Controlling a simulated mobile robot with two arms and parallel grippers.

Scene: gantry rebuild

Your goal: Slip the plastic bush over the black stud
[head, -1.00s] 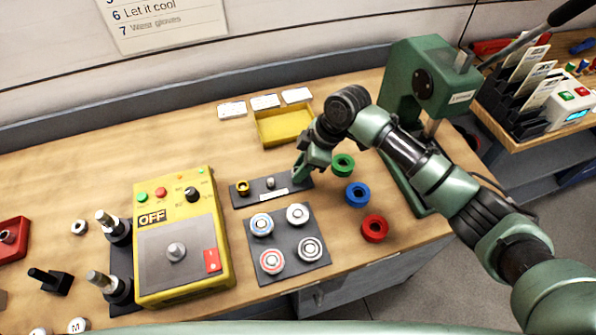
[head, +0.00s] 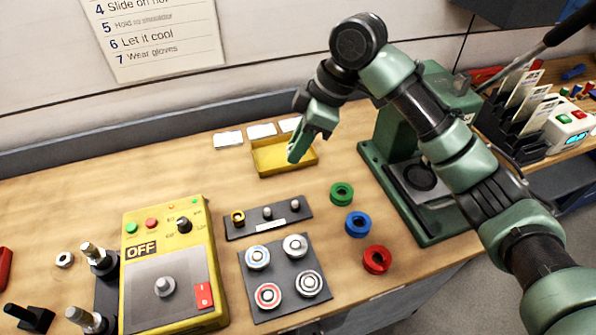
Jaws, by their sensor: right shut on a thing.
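My right gripper (head: 297,153) is shut and held up in front of the yellow tray, fingers pointing down. What it holds, likely the plastic bush, is hidden or too small to make out at the fingertips. The black stud (head: 20,311) sticks out of a black block at the lower left edge, far from the gripper. A dark strip (head: 254,230) carries a brass-coloured bush (head: 238,217) at its left end, a middle post (head: 267,212) and a right post (head: 295,205). My left gripper is not in view.
A yellow control box (head: 165,260) stands between the strip and the black stud, with silver-topped posts (head: 92,255) left of it. A plate with round pieces (head: 262,318) lies before the strip. Green (head: 341,194), blue (head: 357,224) and red (head: 376,259) rings lie right. The back left table is clear.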

